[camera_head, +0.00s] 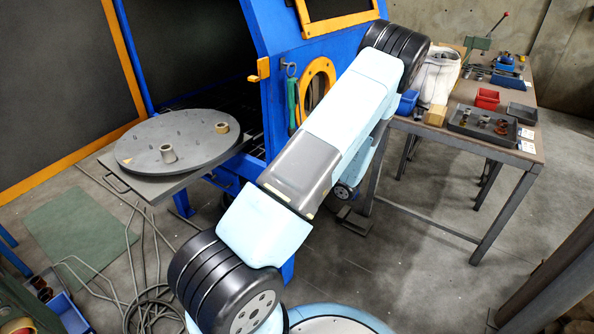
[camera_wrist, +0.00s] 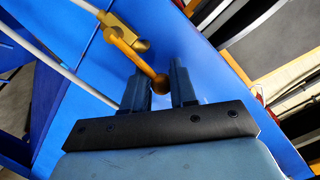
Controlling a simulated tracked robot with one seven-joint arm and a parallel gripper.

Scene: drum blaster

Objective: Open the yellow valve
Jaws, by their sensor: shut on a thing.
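The yellow valve (camera_wrist: 127,38) shows in the wrist view, fixed to a pale pipe in front of a blue panel (camera_wrist: 190,45). Its yellow lever slants down and right from the brass-coloured body and ends in a round knob (camera_wrist: 160,84). My gripper (camera_wrist: 159,68) has its two blue-grey fingers on either side of the lever's knob end and is shut on it. In the head view my arm reaches to the blue cabinet (camera_head: 280,30); the valve and my gripper cannot be made out there.
A round grey turntable (camera_head: 180,133) on a platform stands at the left. A workbench (camera_head: 460,140) with a red bin (camera_head: 487,98) and a grey tray (camera_head: 470,128) stands at the right. Hoses (camera_head: 150,300) lie on the floor at lower left.

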